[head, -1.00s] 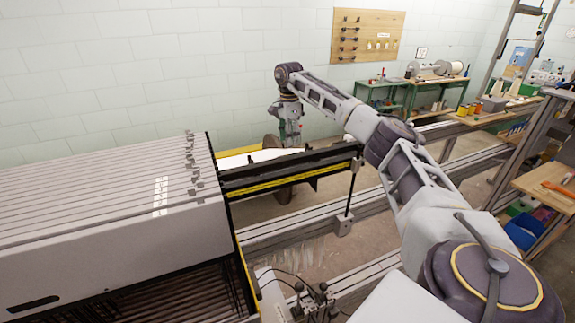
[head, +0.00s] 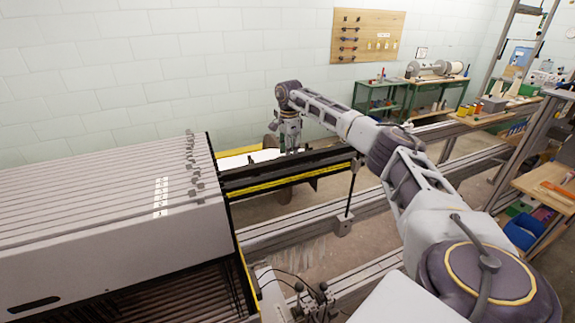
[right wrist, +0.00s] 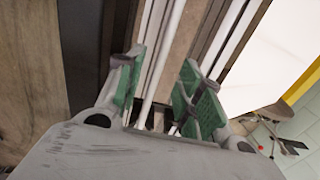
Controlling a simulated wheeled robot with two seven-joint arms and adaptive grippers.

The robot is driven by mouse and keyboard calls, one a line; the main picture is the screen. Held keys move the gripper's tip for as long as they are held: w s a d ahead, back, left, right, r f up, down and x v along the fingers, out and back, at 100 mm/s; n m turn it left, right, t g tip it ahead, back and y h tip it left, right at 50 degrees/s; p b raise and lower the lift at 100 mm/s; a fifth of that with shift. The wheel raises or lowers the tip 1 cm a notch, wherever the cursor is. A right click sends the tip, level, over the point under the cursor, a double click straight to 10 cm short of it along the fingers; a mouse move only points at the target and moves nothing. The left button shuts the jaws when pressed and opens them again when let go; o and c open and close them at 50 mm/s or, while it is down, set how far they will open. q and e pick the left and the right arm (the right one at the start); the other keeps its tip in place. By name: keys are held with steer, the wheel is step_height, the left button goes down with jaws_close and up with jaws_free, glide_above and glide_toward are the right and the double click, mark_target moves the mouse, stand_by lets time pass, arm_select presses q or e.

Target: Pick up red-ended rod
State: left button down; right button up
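My right gripper (head: 291,143) hangs beside the far side of the black and yellow beam in the head view, and its fingertips are hidden there. In the right wrist view, the green-padded fingers of my right gripper (right wrist: 160,88) stand apart. A thin white rod (right wrist: 158,75) runs lengthwise through the gap between them. I see no red end on it, so I cannot tell whether it is the red-ended rod. It is not clear whether the fingers touch it. My left gripper is not in the head view.
The black and yellow beam (head: 285,180) juts from the grey machine (head: 90,215). A white surface (head: 240,160) lies behind it. Metal rails (head: 300,227) run below. Wall racks (head: 368,38) and green benches (head: 380,97) stand farther back.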

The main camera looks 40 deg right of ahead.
steer(key=shift+f, duration=2.3)
jaws_close()
